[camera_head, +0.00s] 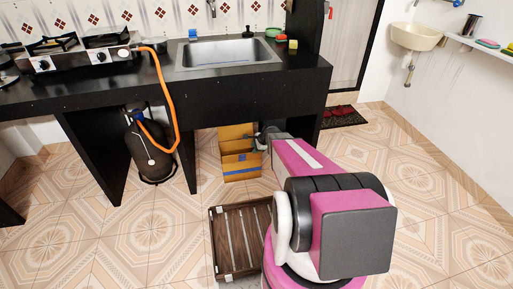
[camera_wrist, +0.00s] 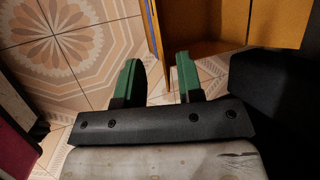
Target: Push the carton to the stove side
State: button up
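The open cardboard carton (camera_head: 240,170) stands on the tiled floor under the sink counter, with blue tape on its front. My gripper (camera_head: 263,138) is at the carton's right side in the head view, partly hidden by my arm. The stove (camera_head: 85,58) sits on the counter at the upper left.
A dark gas cylinder (camera_head: 147,150) with an orange hose (camera_head: 169,95) stands left of the carton, beyond a black counter leg (camera_head: 183,145). A wooden crate (camera_head: 222,258) lies on the floor in front. The tiled floor at left front is clear.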

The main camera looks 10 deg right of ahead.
aim_at(249, 154)
jog(key=x, duration=0.8)
jog(key=shift+w+a+f, duration=0.15)
jog(key=shift+f, duration=0.2)
grip_shut()
